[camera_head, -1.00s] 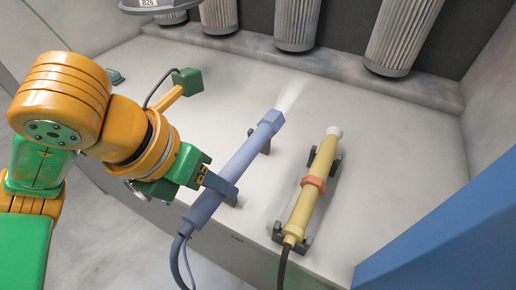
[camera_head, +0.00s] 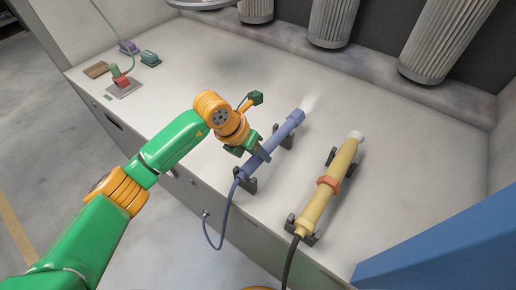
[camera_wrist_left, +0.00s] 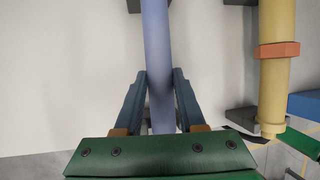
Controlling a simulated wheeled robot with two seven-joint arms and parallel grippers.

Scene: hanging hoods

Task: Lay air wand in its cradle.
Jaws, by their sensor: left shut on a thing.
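The blue-violet air wand (camera_head: 276,139) lies slanted along its dark two-post cradle, with a pale puff at its far tip. The cradle's far post (camera_head: 288,139) and near post (camera_head: 248,184) show beside and under the wand. I cannot tell whether the wand rests fully on them. A hose hangs from the wand's near end. My right gripper is not in view.
A yellow wand (camera_head: 339,165) with an orange collar lies in its own dark cradle to the right. Pleated filters (camera_head: 333,20) hang at the back. A blue panel (camera_head: 440,245) fills the lower right. Small items (camera_head: 122,82) stand at the far left; the bench between is clear.

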